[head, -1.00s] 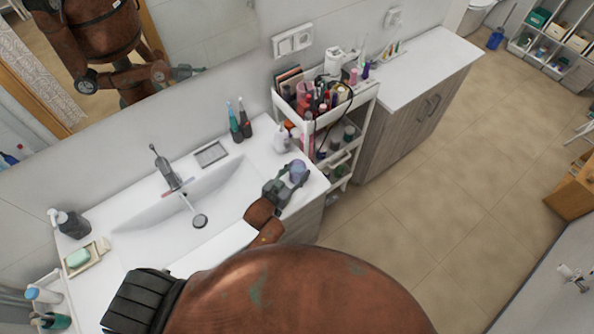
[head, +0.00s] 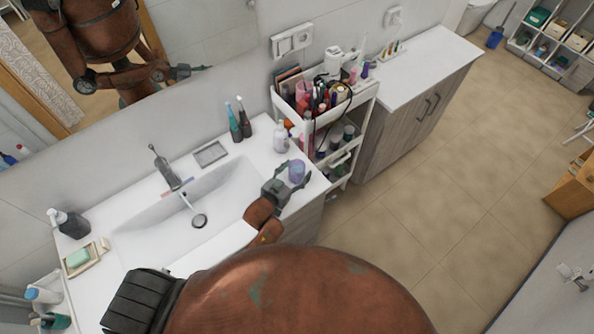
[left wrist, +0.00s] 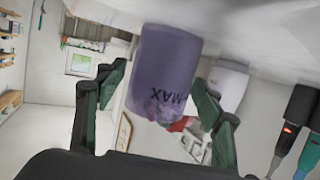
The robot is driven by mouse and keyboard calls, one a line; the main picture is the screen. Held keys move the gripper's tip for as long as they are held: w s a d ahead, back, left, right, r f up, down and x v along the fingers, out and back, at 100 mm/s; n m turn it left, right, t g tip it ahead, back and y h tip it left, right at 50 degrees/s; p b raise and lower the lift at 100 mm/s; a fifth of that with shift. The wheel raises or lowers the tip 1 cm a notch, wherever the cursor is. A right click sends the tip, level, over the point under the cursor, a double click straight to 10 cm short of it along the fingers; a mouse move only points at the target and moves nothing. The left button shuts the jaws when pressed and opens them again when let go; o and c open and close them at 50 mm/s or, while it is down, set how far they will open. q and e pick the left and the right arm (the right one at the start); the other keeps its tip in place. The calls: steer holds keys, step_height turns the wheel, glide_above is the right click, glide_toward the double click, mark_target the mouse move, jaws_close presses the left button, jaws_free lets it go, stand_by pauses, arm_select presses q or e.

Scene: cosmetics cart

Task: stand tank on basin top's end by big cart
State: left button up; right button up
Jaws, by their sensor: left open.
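The tank (head: 297,171) is a translucent purple cup. It stands upright on the basin top (head: 262,152), at the end by the big cart. In the left wrist view the tank (left wrist: 166,72) appears upside down with a MAX mark, against the white top. My left gripper (head: 284,185) is open just to the lower left of the tank. In the left wrist view its fingers (left wrist: 160,88) are spread on either side of the tank, with gaps visible. My right gripper is out of view.
The big cart (head: 338,108), full of cosmetics, stands right of the basin. A soap dish (head: 84,256) and dark dispenser (head: 72,224) are at the far left.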

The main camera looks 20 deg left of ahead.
arm_select(q)
steer(key=v, duration=1.2)
steer(key=shift+w, duration=0.1)
